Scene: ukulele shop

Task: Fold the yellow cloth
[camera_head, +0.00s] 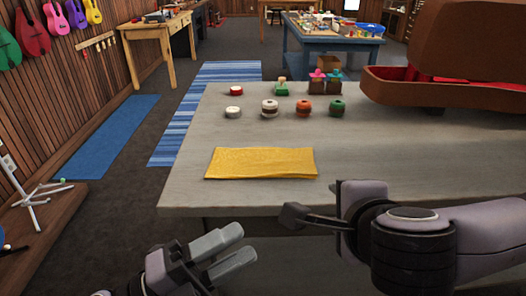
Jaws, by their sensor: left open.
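The yellow cloth (261,163) lies flat as a wide rectangle near the front left of the grey table (400,160). Its edges look fairly straight; I cannot tell how many layers it has. My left gripper (238,245) is in front of the table's front edge, below the cloth in the picture. Its two fingers are apart with nothing between them. My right gripper (298,214) comes in from the right, just in front of the cloth's right end. Its dark finger points left, and its opening is hidden from this angle. Neither gripper appears to touch the cloth.
Behind the cloth stand several small round items, including a green one (337,107) and an orange one (303,108). A brown open case (440,88) with red lining sits at the back right. The tabletop right of the cloth is clear.

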